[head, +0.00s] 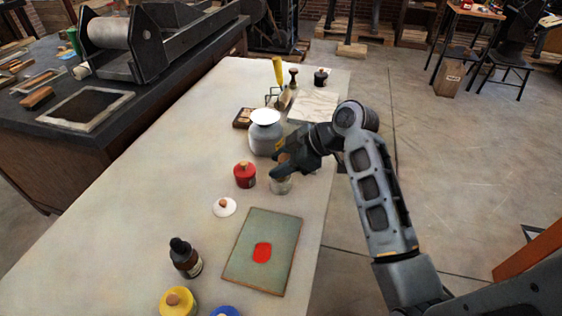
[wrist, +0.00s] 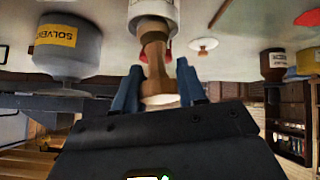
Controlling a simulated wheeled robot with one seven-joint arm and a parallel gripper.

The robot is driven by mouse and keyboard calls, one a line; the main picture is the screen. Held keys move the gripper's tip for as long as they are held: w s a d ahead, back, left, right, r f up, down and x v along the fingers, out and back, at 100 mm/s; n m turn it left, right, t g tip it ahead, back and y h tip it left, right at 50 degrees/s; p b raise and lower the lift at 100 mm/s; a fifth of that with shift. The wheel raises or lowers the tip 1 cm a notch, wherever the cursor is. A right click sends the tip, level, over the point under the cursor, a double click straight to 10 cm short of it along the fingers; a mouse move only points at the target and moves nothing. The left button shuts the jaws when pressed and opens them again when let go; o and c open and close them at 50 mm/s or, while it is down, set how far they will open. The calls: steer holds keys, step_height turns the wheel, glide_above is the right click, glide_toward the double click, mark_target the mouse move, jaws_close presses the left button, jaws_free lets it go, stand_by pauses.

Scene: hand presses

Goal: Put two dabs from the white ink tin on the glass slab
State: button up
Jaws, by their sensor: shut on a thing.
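The white ink tin (head: 281,186) stands open on the pale table, just below my gripper (head: 283,166). Its labelled side also shows in the upside-down wrist view (wrist: 152,12). My gripper is shut on a wooden handle (wrist: 154,48) with a wide rounded end. The handle's far end is at the tin's mouth; the tool's tip is hidden, so I cannot tell how deep it is. A white lid with a wooden knob (head: 224,207) lies on the table. The grey-green glass slab (head: 246,236) lies nearer, with one red ink patch (head: 262,252) and no visible white dab.
A red tin (head: 245,175) stands close left of the white tin. A grey solvent jar (head: 265,138) is behind. A brown bottle (head: 186,258), a yellow tin (head: 178,302) and a blue tin (head: 224,311) stand left of and before the slab. The table's left middle is clear.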

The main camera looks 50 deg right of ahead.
step_height(320, 180, up, 5)
steer(key=p, duration=0.4)
steer(key=shift+f, duration=0.15)
steer(key=shift+r+p, duration=0.45)
steer(key=shift+r, duration=0.7)
